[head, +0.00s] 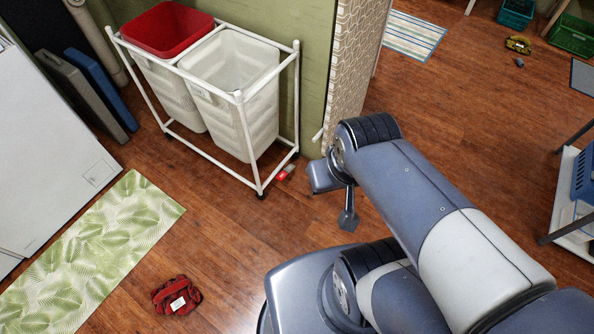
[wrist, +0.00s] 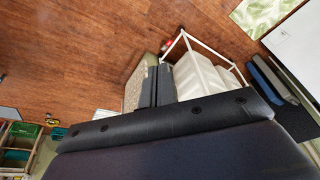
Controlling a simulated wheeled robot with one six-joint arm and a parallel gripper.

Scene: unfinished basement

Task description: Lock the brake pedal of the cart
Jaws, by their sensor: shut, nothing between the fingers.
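The cart (head: 241,97) is a white tube frame on casters, standing against the green wall in the head view. It holds a red bin (head: 168,28) and a white bin (head: 228,85). A small red pedal (head: 284,174) sits low by the front right caster; it also shows as a red spot in the wrist view (wrist: 167,44). Its tilt is too small to tell. My gripper (head: 348,220) is shut and empty, right of the cart and apart from the pedal. In the wrist view its dark fingers (wrist: 157,82) are together, with the cart (wrist: 206,46) behind them.
A patterned wall end (head: 350,70) stands right of the cart. A leaf-print mat (head: 90,245) and a red glove-like item (head: 177,296) lie on the floor at left. A shelf unit (head: 575,235) stands at right.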

